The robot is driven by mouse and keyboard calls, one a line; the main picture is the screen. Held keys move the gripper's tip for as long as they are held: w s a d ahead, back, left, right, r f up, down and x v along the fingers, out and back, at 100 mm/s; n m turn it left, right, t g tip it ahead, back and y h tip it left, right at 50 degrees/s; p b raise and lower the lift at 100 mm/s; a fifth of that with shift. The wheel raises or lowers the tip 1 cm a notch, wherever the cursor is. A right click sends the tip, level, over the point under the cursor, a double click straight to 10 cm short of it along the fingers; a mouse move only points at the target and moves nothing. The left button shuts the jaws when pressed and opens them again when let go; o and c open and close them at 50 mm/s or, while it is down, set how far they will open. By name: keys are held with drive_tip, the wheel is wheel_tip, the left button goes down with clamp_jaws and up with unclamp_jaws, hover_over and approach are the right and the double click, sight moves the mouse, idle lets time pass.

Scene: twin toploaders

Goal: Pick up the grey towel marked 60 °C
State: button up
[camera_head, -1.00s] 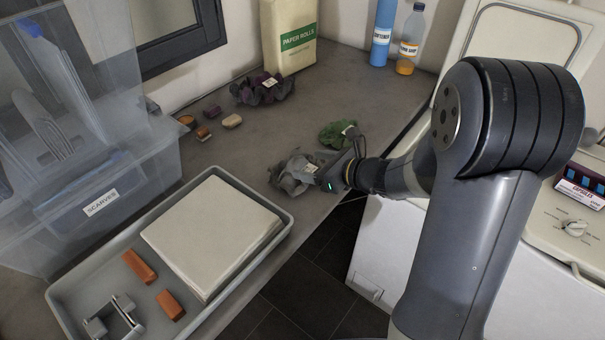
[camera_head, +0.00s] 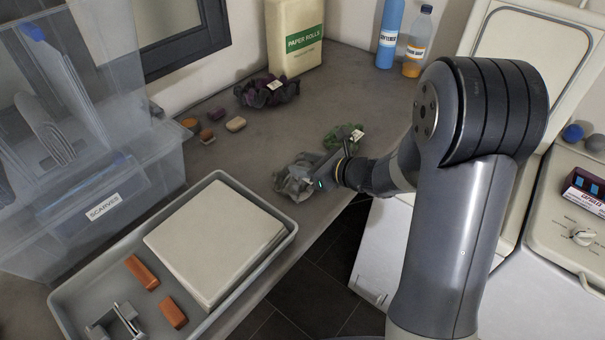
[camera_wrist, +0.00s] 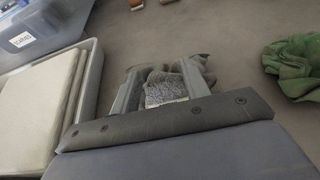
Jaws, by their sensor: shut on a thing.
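The grey towel (camera_head: 295,180) is a crumpled heap on the grey counter, near its front edge. My gripper (camera_head: 316,179) reaches it from the right and is shut on it. In the wrist view the towel (camera_wrist: 165,88) is bunched between the two fingers of my gripper (camera_wrist: 160,92). A pale tag-like patch shows low on the towel there, but no marking can be read. A crumpled green cloth (camera_head: 343,137) lies just behind my gripper, apart from the grey towel; it also shows at the right of the wrist view (camera_wrist: 294,66).
A grey tray (camera_head: 284,240) with a folded pale stack stands at the front left. A clear bin labelled SCARVES (camera_head: 150,180) is at the left.

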drive_tip(key=c, duration=0.6)
drive_tip(key=shift+r, duration=0.1)
